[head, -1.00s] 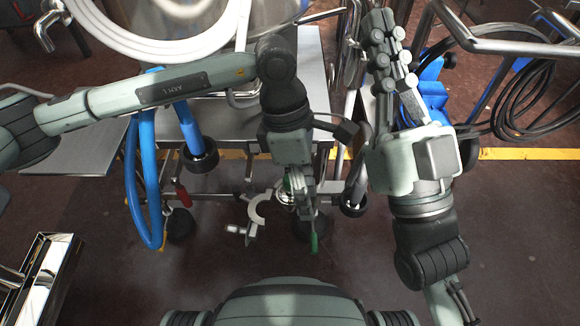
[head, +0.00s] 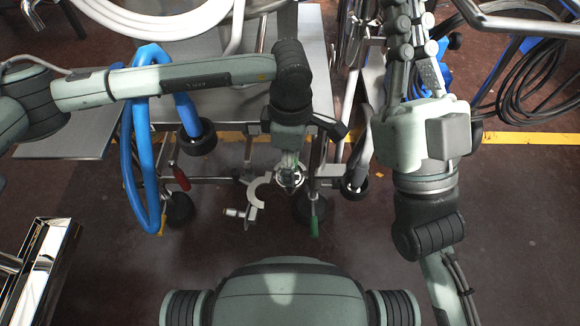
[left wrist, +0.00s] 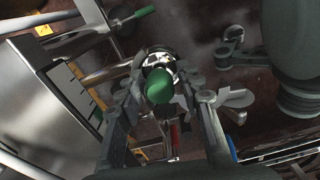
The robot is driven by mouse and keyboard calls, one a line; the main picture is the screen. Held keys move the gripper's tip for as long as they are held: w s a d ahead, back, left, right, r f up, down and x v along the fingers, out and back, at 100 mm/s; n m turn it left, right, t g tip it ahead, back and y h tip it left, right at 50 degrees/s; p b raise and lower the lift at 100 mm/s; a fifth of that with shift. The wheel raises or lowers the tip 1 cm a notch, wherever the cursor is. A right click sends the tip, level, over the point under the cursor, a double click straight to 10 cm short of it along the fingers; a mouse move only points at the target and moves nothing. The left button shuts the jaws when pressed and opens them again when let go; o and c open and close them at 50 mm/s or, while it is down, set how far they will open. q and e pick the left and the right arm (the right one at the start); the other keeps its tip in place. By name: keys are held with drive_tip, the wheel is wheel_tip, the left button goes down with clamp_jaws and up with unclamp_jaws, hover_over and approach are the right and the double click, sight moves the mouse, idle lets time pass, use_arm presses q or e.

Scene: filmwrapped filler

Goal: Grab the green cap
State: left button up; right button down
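The green cap (left wrist: 159,87) shows in the left wrist view, on the near end of a shiny round metal fitting (left wrist: 158,62). My left gripper (left wrist: 163,92) is open, with one finger on each side of the cap. Whether either finger touches it I cannot tell. In the head view my left gripper (head: 290,168) points down at the front of the metal frame, and its wrist mostly hides the cap. My right gripper (head: 408,35) is at the top right of the head view, away from the cap; its finger opening is unclear.
A green-handled lever (head: 314,226) hangs just right of the fitting. A curved grey bracket (head: 256,190) and a red handle (head: 181,177) are to the left. A blue hose (head: 130,175) loops farther left. A steel table (head: 222,105) stands behind. The floor in front is clear.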

use_arm(q)
clamp_jaws()
drive_tip(key=shift+r, duration=0.1)
